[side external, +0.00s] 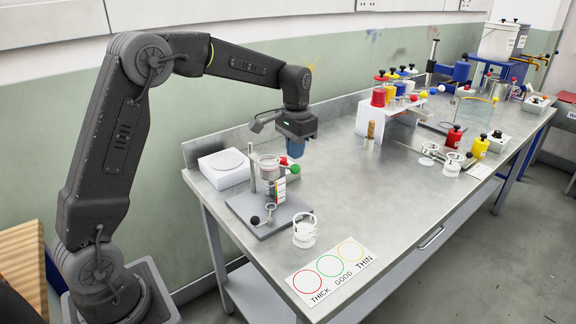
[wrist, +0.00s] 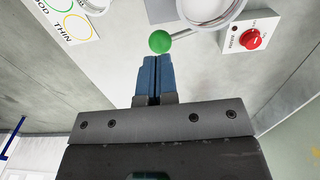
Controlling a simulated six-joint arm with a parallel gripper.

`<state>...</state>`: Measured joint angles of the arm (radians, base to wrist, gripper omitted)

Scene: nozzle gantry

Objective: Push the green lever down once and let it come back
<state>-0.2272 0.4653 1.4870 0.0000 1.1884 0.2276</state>
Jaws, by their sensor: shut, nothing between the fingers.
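The green lever's ball (side external: 294,169) sticks out to the right of a small stand (side external: 250,208) with a clear cup and a coloured scale. In the wrist view the green ball (wrist: 160,42) sits at the end of a thin grey rod that runs right to a round cup rim. My gripper (side external: 297,153) is above the ball in the side view, its blue fingers pointing down. In the wrist view my gripper (wrist: 154,60) has its fingers together and empty, with the ball just beyond the tips. I cannot tell whether they touch.
A white box with a red knob (wrist: 253,39) is near the lever. A white cup (side external: 304,230) stands in front, near a card with coloured circles (side external: 330,268). A white square device (side external: 225,168) is left. Several bottles and a white rack (side external: 375,120) stand farther right.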

